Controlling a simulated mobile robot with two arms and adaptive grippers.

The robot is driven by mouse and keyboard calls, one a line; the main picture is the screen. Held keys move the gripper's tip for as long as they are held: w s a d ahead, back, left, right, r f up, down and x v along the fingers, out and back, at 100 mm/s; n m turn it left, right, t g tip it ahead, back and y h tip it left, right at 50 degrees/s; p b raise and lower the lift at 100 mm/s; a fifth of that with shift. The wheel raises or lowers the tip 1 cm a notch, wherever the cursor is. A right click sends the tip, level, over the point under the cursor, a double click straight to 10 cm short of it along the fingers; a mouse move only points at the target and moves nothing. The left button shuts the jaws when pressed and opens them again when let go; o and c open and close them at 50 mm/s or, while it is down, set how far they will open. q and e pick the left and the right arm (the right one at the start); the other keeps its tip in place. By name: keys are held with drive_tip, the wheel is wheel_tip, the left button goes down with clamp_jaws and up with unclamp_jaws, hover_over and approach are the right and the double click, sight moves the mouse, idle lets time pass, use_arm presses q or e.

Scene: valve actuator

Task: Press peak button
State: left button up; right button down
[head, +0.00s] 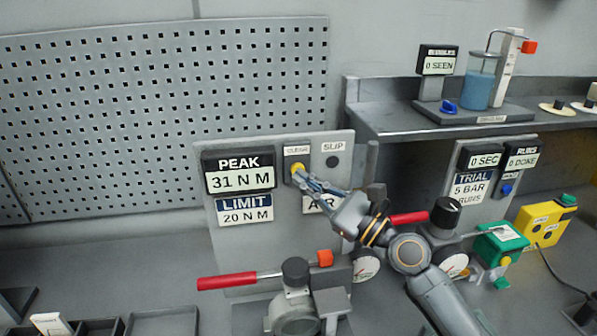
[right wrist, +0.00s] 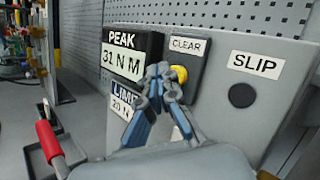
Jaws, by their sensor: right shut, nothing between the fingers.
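The yellow button (head: 298,167) sits under the CLEAR label on the grey panel (head: 341,149), right of the PEAK display (head: 238,172), which reads 31 N M. The button also shows in the right wrist view (right wrist: 180,74), partly covered by the fingers. My right gripper (head: 300,179) is shut and empty, with its fingertips right at the button. In the right wrist view the fingertips (right wrist: 160,72) overlap the button's left side. I cannot tell whether they touch it. My left gripper is not in view.
A LIMIT plate (head: 245,210) reads 20 N M. A dark round SLIP disc (head: 333,161) is right of the button. A red-handled lever (head: 228,282) stands below the panel. The shelf (head: 400,118) with a blue beaker (head: 478,88) is at the right.

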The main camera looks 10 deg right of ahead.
drive_tip(key=shift+w, duration=0.7)
idle(0.8)
drive_tip(key=shift+s, duration=0.1)
drive_tip(key=shift+s+p, duration=0.3)
drive_tip(key=shift+s, duration=0.6)
drive_tip(key=s+p, duration=0.1)
drive_tip(key=s, duration=0.4)
drive_tip(key=shift+p, duration=0.35)
drive_tip(key=shift+f, duration=0.1)
idle(0.4)
